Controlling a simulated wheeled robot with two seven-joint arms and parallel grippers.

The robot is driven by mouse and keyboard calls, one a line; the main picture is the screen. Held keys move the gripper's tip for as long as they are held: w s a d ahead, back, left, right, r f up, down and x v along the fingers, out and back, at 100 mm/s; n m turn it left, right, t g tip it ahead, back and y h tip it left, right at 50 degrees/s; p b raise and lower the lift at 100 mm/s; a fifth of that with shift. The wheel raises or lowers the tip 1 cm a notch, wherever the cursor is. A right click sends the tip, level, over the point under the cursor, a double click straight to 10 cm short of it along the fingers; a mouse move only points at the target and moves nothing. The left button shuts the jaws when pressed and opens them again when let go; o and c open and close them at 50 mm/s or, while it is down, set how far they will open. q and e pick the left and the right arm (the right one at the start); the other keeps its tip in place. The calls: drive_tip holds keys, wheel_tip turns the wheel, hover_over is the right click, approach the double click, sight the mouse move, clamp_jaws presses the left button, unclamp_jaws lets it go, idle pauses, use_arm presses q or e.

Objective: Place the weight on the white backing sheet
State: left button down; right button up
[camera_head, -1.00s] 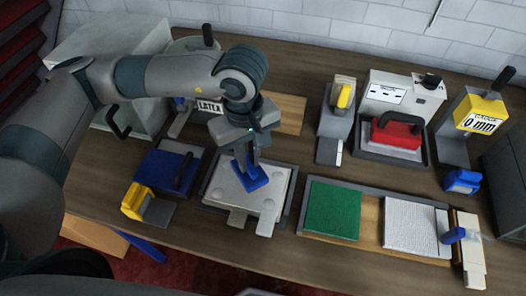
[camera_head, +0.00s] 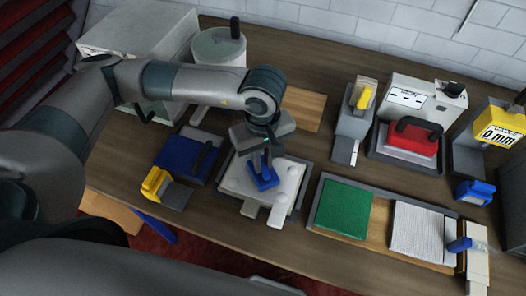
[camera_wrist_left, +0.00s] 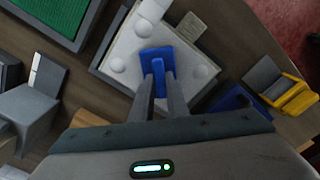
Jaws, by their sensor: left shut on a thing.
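My left gripper (camera_head: 262,163) is shut on the upright grip of a small blue weight (camera_head: 265,181) with a flat base. The weight also shows in the left wrist view (camera_wrist_left: 157,57), between the fingertips. It is over a pale plate (camera_head: 236,187) with round bumps; I cannot tell if its base touches. A white textured sheet (camera_head: 418,232) lies in a long tray (camera_head: 378,222), right of a green rug piece (camera_head: 343,208). The weight is left of and apart from that sheet. My right gripper is not in view.
A blue block with a dark handle (camera_head: 186,158) and a yellow tool (camera_head: 156,184) are left of the plate. A blue-handled piece (camera_head: 460,244) stands at the sheet's right edge. A red-topped device (camera_head: 410,139) stands behind the tray. Bare wood lies between plate and tray.

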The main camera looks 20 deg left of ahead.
sight(263, 165)
use_arm(q)
drive_tip(key=shift+f, duration=0.1)
idle(0.3)
drive_tip(key=c, duration=1.7)
unclamp_jaws()
drive_tip(key=shift+b, duration=0.3)
drive_tip(key=shift+r+p, duration=0.2)
drive_tip(key=shift+p, duration=0.15)
drive_tip(key=shift+r+b, duration=2.55)
drive_tip(key=shift+r, duration=3.4)
